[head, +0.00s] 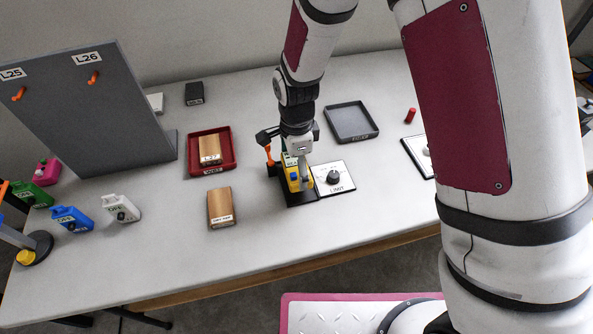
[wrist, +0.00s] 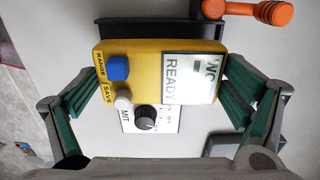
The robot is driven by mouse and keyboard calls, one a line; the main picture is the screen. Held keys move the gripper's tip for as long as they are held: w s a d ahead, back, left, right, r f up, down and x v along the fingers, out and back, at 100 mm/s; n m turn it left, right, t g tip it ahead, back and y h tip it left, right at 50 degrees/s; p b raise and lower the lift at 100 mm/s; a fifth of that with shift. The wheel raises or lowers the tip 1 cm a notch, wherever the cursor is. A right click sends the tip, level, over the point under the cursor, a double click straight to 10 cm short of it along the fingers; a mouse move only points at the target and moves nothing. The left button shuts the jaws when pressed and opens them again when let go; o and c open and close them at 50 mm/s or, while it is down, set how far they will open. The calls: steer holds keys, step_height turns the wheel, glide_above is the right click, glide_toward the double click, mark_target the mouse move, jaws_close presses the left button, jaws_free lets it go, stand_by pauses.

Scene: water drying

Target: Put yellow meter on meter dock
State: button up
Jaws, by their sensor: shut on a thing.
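The yellow meter (head: 291,172) is held upright at the black meter dock (head: 300,199), left of the middle of the table. In the wrist view the meter (wrist: 140,71) shows a blue knob, a white knob and a display reading READY. My gripper (head: 298,158) is above the meter, and its fingers (wrist: 160,90) close on the meter's two sides. Part of the dock (wrist: 155,28) shows beyond the meter in the wrist view. The meter hides much of the dock, and I cannot tell whether it is fully seated.
An orange-handled part (head: 269,156) stands left of the dock. A white LIMIT dial plate (head: 335,178) lies right beside it. A red tray (head: 211,168) with a wooden block, another wooden block (head: 221,206) and a grey tray (head: 352,122) are nearby.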

mark_target(296, 166)
steer(key=shift+f, duration=1.45)
steer(key=shift+f, duration=0.15)
steer(key=o, duration=1.1)
steer(key=shift+c, duration=0.2)
step_height(296, 166, up, 12)
steer(key=shift+r+p, duration=0.2)
steer(key=shift+p, duration=0.1)
